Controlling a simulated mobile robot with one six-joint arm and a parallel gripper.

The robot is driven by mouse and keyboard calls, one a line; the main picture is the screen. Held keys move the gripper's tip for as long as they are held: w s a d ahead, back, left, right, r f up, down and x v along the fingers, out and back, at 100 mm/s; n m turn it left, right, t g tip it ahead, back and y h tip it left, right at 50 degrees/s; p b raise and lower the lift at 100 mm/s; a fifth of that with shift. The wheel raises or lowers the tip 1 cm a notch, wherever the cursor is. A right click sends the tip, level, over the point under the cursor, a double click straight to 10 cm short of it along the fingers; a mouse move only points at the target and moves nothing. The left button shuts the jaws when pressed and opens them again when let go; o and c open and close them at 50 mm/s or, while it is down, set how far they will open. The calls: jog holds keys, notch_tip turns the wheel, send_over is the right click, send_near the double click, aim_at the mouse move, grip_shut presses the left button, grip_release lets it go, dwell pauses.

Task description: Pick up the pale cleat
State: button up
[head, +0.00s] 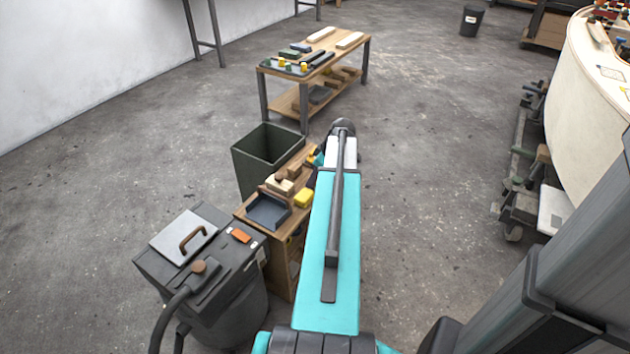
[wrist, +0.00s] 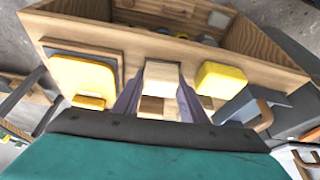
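A pale wooden block (wrist: 162,75), which looks like the pale cleat, lies between the two fingers of my gripper (wrist: 162,80) in the wrist view. The fingers stand apart, one on each side of the block, close to its edges. I cannot tell whether they press on it or whether it is lifted. Brown and pale wooden surfaces (wrist: 152,106) show just below it between the fingers.
A yellow block (wrist: 222,78) sits right of the fingers, and a yellow piece (wrist: 82,76) on a grey base sits left. The cart also bears a dark tray (head: 267,211). A dark bin (head: 266,150) and a grey vacuum (head: 205,260) stand beside it. A workbench (head: 330,62) stands farther back.

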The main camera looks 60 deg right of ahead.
jog(key=shift+r, duration=0.15)
jog(key=shift+r, duration=0.55)
jog(key=p+v, duration=0.1)
jog(key=v, duration=0.1)
jog(key=shift+s+a+r, duration=0.15)
jog(key=shift+r, duration=0.15)
jog(key=s+a+r+p, duration=0.1)
jog(key=s+a+p, duration=0.1)
jog(key=s, duration=1.2)
jog(key=shift+s, duration=0.35)
jog(key=shift+a+r, duration=0.1)
jog(key=shift+r, duration=0.05)
